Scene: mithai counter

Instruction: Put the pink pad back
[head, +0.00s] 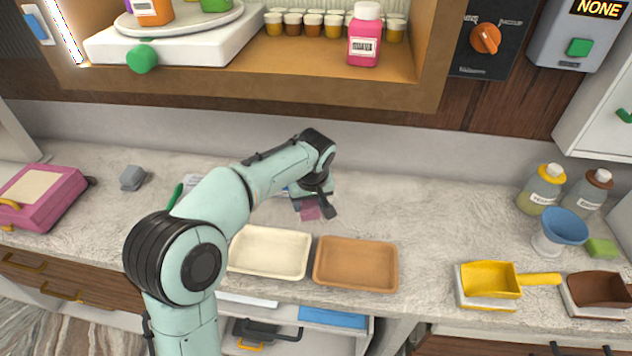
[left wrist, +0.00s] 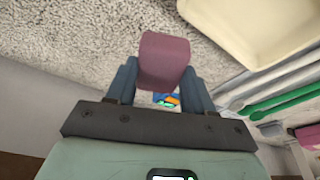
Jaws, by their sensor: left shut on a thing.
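The pink pad (head: 311,212) is a small dusky-pink block near the middle of the counter (head: 430,215), behind the two trays. My left gripper (head: 314,206) reaches over it from the left and points down, partly hiding it. In the left wrist view the pink pad (left wrist: 163,62) sits between the two dark fingers of my left gripper (left wrist: 160,85), which is shut on it. The pad's far end sticks out past the fingertips. I cannot tell whether it touches the counter. My right gripper is not in view.
A cream tray (head: 268,273) and a brown tray (head: 356,286) lie at the front edge. A grey block (head: 133,178) and a pink case (head: 42,197) are at left. A yellow scoop (head: 490,281), blue funnel (head: 564,227) and green pad (head: 601,248) are at right. Counter right of my gripper is clear.

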